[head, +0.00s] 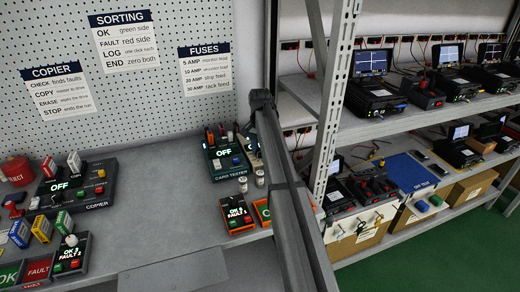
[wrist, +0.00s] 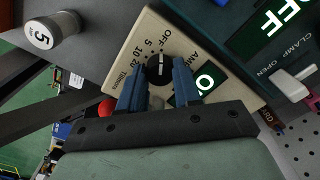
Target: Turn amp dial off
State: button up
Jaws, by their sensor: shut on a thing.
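The amp dial is a round black knob (wrist: 160,71) with a white pointer line, on a beige box (wrist: 215,65) in the wrist view. The labels OFF, 5, 10, 20 and AMP are printed around it. A lit display (wrist: 203,81) beside the knob is partly hidden by a finger. In the head view the beige box is mostly hidden behind my arm.
The card tester (head: 228,157) stands beside the beige box, its display reading OFF. A cylinder marked 5 (wrist: 52,35) stands close by. An orange counter box (head: 236,213) is in front. The copier (head: 90,185) is at the left; bare bench (head: 160,200) lies between.

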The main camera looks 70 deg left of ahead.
dwell(0.5)
jog(key=o, duration=1.1)
jog(key=shift+c, duration=0.2)
jog(key=shift+r, duration=0.1)
notch_tip(320, 180, up, 14)
jog(key=shift+d+f, duration=0.1)
jog(key=shift+f, duration=0.1)
